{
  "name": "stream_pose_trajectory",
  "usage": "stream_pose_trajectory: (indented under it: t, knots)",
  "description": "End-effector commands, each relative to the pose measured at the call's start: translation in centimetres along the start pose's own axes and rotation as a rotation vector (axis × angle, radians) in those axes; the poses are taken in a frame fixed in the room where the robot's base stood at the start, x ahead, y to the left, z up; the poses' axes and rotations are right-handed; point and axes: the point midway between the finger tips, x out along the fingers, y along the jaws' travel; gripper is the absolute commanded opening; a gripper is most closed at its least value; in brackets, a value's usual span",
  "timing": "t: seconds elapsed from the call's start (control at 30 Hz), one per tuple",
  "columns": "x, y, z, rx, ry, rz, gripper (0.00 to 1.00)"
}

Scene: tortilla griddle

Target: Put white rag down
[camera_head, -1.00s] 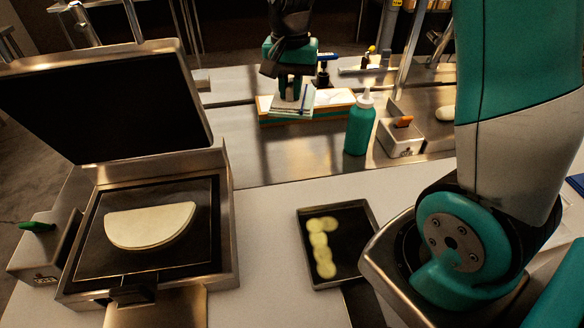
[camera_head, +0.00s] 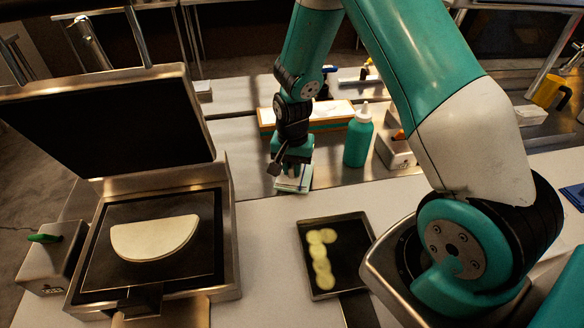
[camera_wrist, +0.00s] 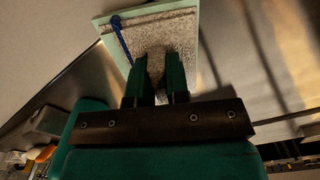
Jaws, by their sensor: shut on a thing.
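The white rag (camera_head: 293,184) is a flat, folded cloth with a greenish edge and a blue mark. My gripper (camera_head: 291,168) is shut on it and points down, near the front edge of the steel counter. In the wrist view the rag (camera_wrist: 178,29) fills the space past the fingers, and my gripper (camera_wrist: 160,82) grips its middle. I cannot tell whether the rag touches the surface under it.
An open griddle (camera_head: 232,240) with a folded tortilla (camera_head: 155,238) stands at left. A dark tray (camera_head: 348,283) with pale slices lies in front. A green bottle (camera_head: 358,138) and a steel container (camera_head: 392,150) stand right of the rag. An orange-edged box (camera_head: 340,113) lies behind.

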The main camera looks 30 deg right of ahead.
Motion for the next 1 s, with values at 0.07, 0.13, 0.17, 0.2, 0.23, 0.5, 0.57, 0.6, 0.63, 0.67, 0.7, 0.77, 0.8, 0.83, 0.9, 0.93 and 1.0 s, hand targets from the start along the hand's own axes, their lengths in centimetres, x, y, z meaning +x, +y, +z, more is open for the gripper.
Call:
stream_pose_trajectory:
  t: [0.07, 0.13, 0.17, 0.2, 0.23, 0.5, 0.57, 0.6, 0.63, 0.67, 0.7, 0.77, 0.8, 0.83, 0.9, 0.93, 1.0]
  knots:
    - [0.8, 0.0, 0.0, 0.000, -0.001, 0.001, 0.00]
    - [1.1, 0.0, 0.0, 0.000, 0.000, 0.000, 0.00]
    - [1.2, 0.0, 0.0, 0.000, 0.000, 0.000, 0.00]
    - [1.2, 0.0, 0.0, 0.000, 0.001, -0.001, 0.00]
    - [1.2, 0.0, 0.0, 0.000, 0.001, -0.001, 0.00]
    - [1.4, 0.0, 0.0, 0.000, 0.001, -0.001, 0.23]
    - [1.4, 0.0, 0.0, 0.000, 0.001, 0.000, 0.37]
    - [1.4, 0.0, 0.0, 0.000, 0.000, 0.000, 0.41]
    - [1.4, 0.0, 0.0, 0.000, 0.000, 0.000, 0.41]
    - [1.4, 0.0, 0.0, 0.000, 0.000, 0.000, 0.41]
    - [1.4, 0.0, 0.0, 0.000, 0.000, 0.000, 0.41]
    - [1.4, 0.0, 0.0, 0.000, 0.000, 0.000, 0.41]
    - [1.4, 0.0, 0.0, 0.000, 0.000, 0.000, 0.41]
    - [1.3, 0.0, 0.0, 0.000, 0.000, 0.000, 0.41]
    - [0.9, 0.0, 0.0, 0.001, 0.001, -0.001, 0.41]
    - [0.7, 0.0, -0.1, 0.000, 0.003, -0.002, 0.41]
    - [-0.2, 0.0, -0.1, 0.000, 0.003, -0.003, 0.41]
